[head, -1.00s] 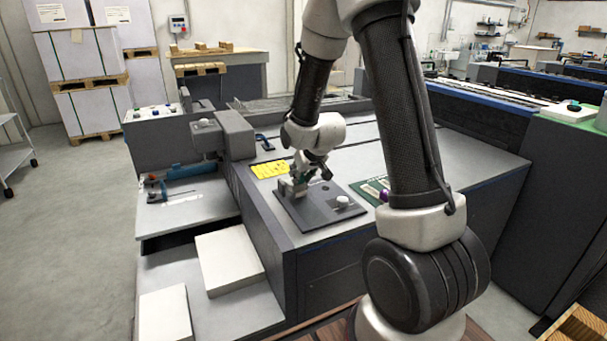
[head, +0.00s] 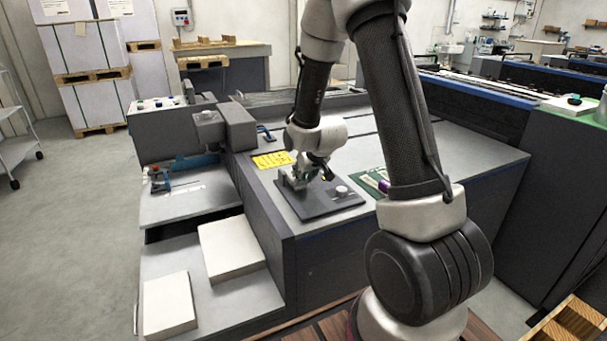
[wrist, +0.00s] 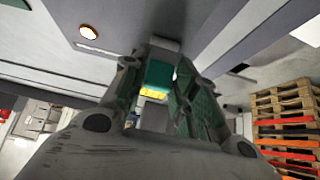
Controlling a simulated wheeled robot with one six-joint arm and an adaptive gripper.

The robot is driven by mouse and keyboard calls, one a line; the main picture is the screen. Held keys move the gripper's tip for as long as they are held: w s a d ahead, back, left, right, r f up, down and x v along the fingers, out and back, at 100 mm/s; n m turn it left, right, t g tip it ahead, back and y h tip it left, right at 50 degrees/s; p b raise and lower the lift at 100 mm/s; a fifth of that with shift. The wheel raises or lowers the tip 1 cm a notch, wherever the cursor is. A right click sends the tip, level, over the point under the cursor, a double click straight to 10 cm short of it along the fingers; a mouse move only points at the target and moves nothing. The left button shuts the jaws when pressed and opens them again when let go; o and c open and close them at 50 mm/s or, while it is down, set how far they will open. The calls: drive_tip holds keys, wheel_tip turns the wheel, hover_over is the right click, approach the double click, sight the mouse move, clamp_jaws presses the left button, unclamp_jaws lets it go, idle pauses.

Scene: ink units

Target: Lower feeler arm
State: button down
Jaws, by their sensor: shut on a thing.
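In the head view my gripper (head: 302,178) is over the far left part of a dark plate (head: 318,206) on top of the grey machine. It is shut on a small part at that plate, which may be the feeler arm; my fingers hide most of it. In the wrist view my gripper (wrist: 163,85) has its green fingers on either side of a teal piece (wrist: 158,73). I cannot tell how far the held part is tilted. A pale round knob (head: 342,190) stands on the plate to the right of the gripper.
A yellow label (head: 272,160) lies left of the plate, and a green board (head: 374,181) lies to its right. Paper stacks (head: 230,249) sit on the lower left shelf. A raised housing (head: 238,127) stands left behind the gripper. The machine top beyond the plate is mostly clear.

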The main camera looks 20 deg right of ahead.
drive_tip(key=shift+s+f, duration=0.35)
drive_tip(key=shift+f, duration=0.05)
drive_tip(key=c, duration=1.4)
unclamp_jaws()
drive_tip(key=shift+o, duration=1.4)
drive_tip(key=shift+w, duration=0.1)
drive_tip(key=shift+w+r, duration=0.1)
drive_tip(key=shift+r, duration=0.05)
drive_tip(key=shift+r, duration=0.15)
drive_tip(key=v, duration=1.1)
drive_tip(key=shift+s+r, duration=0.3)
